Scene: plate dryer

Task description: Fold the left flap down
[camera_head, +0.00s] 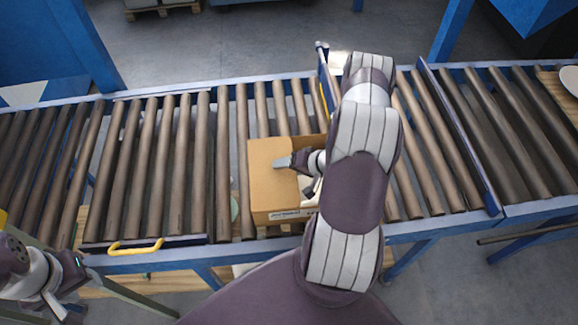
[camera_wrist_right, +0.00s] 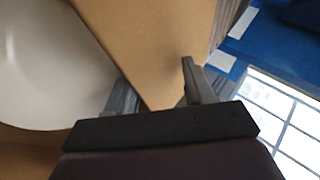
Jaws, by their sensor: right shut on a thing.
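A brown cardboard box (camera_head: 285,214) sits on the roller conveyor. Its left flap (camera_head: 268,185) shows its broad tan face over the left part of the box. My right gripper (camera_head: 284,162) is at the flap, its fingers near the flap's inner edge. In the right wrist view, cardboard of the flap (camera_wrist_right: 150,40) lies between the two fingers of my right gripper (camera_wrist_right: 158,88), which is shut on it. A white plate (camera_wrist_right: 40,70) shows beside it. My right arm hides the box's right side. My left gripper (camera_head: 62,303) is at the lower left, away from the box; its jaw opening is unclear.
The conveyor rollers (camera_head: 160,165) left of the box are clear. A yellow handle (camera_head: 135,247) is on the conveyor's near edge. A blue rail (camera_head: 460,140) crosses the conveyor to the right. A white plate (camera_head: 570,78) lies at the far right edge.

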